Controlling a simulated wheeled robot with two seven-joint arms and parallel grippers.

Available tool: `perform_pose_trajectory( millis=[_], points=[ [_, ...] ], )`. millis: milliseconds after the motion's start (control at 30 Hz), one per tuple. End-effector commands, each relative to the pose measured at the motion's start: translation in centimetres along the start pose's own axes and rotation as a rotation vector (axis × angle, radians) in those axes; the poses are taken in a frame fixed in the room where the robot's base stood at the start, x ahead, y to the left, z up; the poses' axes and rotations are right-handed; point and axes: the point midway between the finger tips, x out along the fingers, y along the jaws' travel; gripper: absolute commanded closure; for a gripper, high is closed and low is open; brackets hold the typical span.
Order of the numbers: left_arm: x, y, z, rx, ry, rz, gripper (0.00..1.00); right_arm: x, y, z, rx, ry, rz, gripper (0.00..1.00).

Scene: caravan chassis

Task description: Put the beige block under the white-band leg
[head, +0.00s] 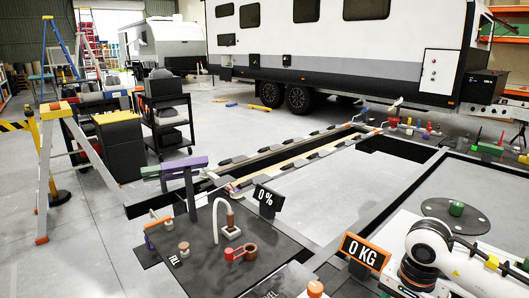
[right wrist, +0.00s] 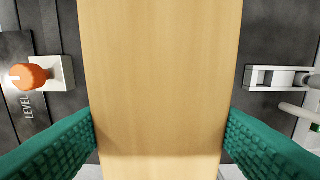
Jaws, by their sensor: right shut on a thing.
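The beige block (right wrist: 162,60) fills the middle of the right wrist view, a pale wooden piece running from the top edge almost to the bottom. My right gripper (right wrist: 160,128) has its two green ribbed fingers pressed against the block's left and right sides. In the head view my white right arm comes in at the lower right, and the block cannot be made out there. I cannot pick out the white-band leg in either view. My left gripper is not in view.
An orange knob (right wrist: 22,77) marked LEVEL and a white bracket (right wrist: 275,77) flank the block.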

Motion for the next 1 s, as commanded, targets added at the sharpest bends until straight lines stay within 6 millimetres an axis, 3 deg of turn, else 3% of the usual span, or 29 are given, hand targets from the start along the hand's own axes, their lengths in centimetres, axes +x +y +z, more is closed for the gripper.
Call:
perform_pose_trajectory(
  millis=[133,367,700,800,1000],
  points=[
    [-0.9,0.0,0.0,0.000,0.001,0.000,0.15,-2.8,0.1,0.1,-0.001,-0.003,0.005,0.68],
    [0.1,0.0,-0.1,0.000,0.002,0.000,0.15,-0.4,0.6,-3.5,-0.244,-0.008,-0.001,0.68],
    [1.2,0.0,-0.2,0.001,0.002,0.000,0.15,2.9,0.2,-10.9,-0.756,-0.005,-0.001,0.68],
    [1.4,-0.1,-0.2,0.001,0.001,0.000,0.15,3.2,0.0,-12.0,-0.842,-0.004,0.002,0.68],
    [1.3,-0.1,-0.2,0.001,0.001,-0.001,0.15,3.3,-0.1,-12.4,-0.868,-0.001,0.002,0.68]
  ],
)
